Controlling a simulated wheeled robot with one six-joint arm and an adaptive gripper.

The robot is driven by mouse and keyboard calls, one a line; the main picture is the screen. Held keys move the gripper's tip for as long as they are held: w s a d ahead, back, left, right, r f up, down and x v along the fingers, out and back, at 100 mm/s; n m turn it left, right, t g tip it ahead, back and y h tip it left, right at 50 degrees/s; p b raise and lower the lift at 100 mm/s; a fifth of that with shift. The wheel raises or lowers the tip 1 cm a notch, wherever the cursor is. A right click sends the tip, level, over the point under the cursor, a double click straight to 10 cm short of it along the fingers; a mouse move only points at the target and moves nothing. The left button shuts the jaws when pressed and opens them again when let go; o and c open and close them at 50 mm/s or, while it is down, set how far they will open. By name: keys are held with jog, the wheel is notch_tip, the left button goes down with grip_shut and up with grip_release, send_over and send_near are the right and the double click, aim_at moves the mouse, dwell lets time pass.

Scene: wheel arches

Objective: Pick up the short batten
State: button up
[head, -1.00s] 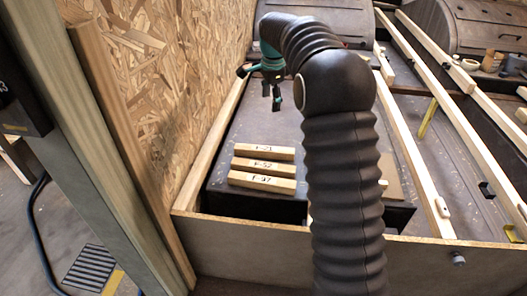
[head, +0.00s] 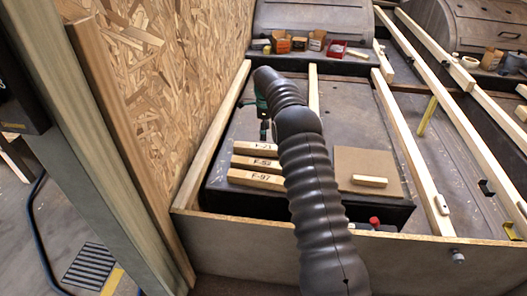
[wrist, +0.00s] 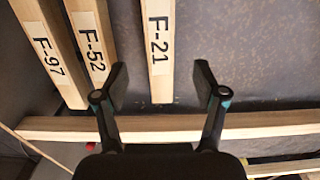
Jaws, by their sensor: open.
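Three pale wooden battens lie side by side on the dark platform (head: 225,192), labelled F-21 (head: 253,148), F-52 (head: 255,163) and F-97 (head: 254,179). My arm hides their right ends in the head view. A shorter, unlabelled wooden piece (head: 370,181) lies apart on a brown square sheet (head: 366,160) to the right. My gripper (wrist: 162,84) is open and empty. In the wrist view, the end of batten F-21 (wrist: 161,50) shows between its fingers; batten F-52 (wrist: 90,40) and batten F-97 (wrist: 47,55) lie left of them. The height gap is unclear.
A long wooden rail (wrist: 260,124) crosses under the fingers in the wrist view. A chipboard wall (head: 180,90) rises at the left, with a rail (head: 212,140) along its foot. Small boxes (head: 300,43) stand at the back. Long rails (head: 410,150) run along the right.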

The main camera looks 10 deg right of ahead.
aim_at(264, 146)
jog(key=shift+a+f, duration=0.2)
jog(key=shift+f, duration=4.1)
grip_shut()
